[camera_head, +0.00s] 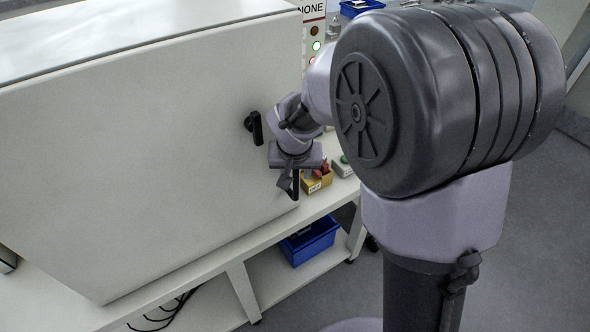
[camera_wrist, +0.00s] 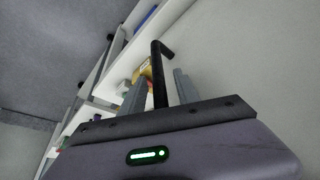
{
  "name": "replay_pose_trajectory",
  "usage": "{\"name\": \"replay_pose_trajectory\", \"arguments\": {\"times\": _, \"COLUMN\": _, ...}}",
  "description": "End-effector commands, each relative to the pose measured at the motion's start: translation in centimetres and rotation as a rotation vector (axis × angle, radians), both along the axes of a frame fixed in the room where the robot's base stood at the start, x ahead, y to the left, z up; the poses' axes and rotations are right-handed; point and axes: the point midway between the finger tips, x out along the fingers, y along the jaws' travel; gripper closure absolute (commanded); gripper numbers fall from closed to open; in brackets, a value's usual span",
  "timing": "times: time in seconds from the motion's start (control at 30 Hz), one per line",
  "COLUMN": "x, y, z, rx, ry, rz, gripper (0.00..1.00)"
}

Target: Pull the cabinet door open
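The cabinet (camera_head: 130,140) is a large white box with its broad front face at the left of the head view. A black lever handle (camera_head: 254,127) sits on that face near its right side. My gripper (camera_head: 288,184) is below and right of this handle, near the face's right edge, with a black bar beside its fingers. In the wrist view, a black bent handle (camera_wrist: 160,78) stands between the two grey fingers of my gripper (camera_wrist: 159,82). Gaps show on both sides of the handle, so the fingers are open. Depth between fingers and handle is hard to judge.
The cabinet stands on a white bench (camera_head: 185,277). A yellow box (camera_head: 317,184) with red items sits behind my gripper. A blue bin (camera_head: 309,242) is on the lower shelf. Indicator lights (camera_head: 316,46) show beyond the cabinet. Grey floor (camera_head: 330,295) is open in front.

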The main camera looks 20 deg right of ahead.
Motion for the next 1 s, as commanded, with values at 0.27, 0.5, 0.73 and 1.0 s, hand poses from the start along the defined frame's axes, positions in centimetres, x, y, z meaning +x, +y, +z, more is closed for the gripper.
{"name": "replay_pose_trajectory", "arguments": {"times": 0.27, "x": -0.02, "y": 0.01, "z": 0.03, "rx": 0.0, "ry": 0.0, "rz": 0.0, "gripper": 1.0}}
{"name": "replay_pose_trajectory", "arguments": {"times": 0.5, "x": -0.04, "y": 0.0, "z": 0.03, "rx": 0.0, "ry": 0.0, "rz": 0.0, "gripper": 1.0}}
{"name": "replay_pose_trajectory", "arguments": {"times": 0.73, "x": -0.04, "y": 0.0, "z": 0.04, "rx": 0.0, "ry": 0.001, "rz": 0.0, "gripper": 1.0}}
{"name": "replay_pose_trajectory", "arguments": {"times": 1.0, "x": -0.05, "y": 0.0, "z": 0.03, "rx": 0.0, "ry": 0.001, "rz": 0.0, "gripper": 1.0}}
